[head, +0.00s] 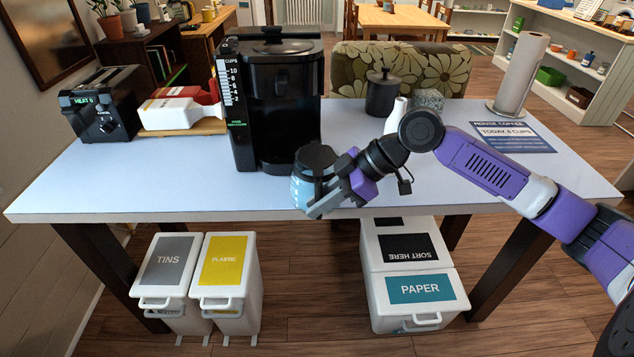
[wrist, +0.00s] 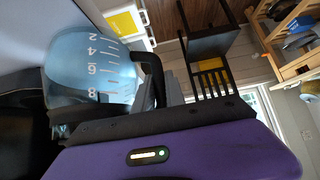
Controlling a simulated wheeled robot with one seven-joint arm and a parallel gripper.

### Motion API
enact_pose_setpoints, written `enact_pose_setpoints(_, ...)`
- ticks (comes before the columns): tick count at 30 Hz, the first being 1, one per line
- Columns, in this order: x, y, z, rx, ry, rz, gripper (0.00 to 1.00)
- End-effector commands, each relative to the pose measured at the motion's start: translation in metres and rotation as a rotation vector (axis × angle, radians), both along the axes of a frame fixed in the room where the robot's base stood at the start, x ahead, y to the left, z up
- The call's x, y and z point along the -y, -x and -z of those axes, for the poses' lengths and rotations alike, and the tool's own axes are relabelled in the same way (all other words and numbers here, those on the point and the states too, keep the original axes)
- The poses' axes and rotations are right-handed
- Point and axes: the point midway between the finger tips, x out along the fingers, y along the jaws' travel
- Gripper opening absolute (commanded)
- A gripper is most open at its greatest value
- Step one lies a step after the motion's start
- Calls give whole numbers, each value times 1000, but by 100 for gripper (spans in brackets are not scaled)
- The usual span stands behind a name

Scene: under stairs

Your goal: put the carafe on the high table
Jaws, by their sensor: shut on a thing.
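The carafe (head: 301,188) is a bluish clear glass jug with a dark lid and white cup marks. My gripper (head: 336,198) is shut on its black handle, at the right of the jug in the head view. In the wrist view the carafe (wrist: 88,66) fills the upper left, with its handle (wrist: 153,72) at the fingers. It is at the front edge of the pale-topped table (head: 200,188), in front of the black coffee machine (head: 285,100); I cannot tell whether it touches the top. A wooden table (head: 400,20) stands far back. I cannot tell which is the high table.
A toaster (head: 103,105) and a red-and-white packet (head: 183,104) stand at the left of the pale top. A dark canister (head: 382,95), paper towel roll (head: 522,72) and printed sheet (head: 512,136) are at the right. Bins (head: 228,270) stand below. The front left top is clear.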

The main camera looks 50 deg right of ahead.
Motion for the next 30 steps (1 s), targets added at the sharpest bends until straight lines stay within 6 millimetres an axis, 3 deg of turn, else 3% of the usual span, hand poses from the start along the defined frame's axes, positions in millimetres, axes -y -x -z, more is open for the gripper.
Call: enact_pose_setpoints(30,0,-1,-9,6,1,-1,0)
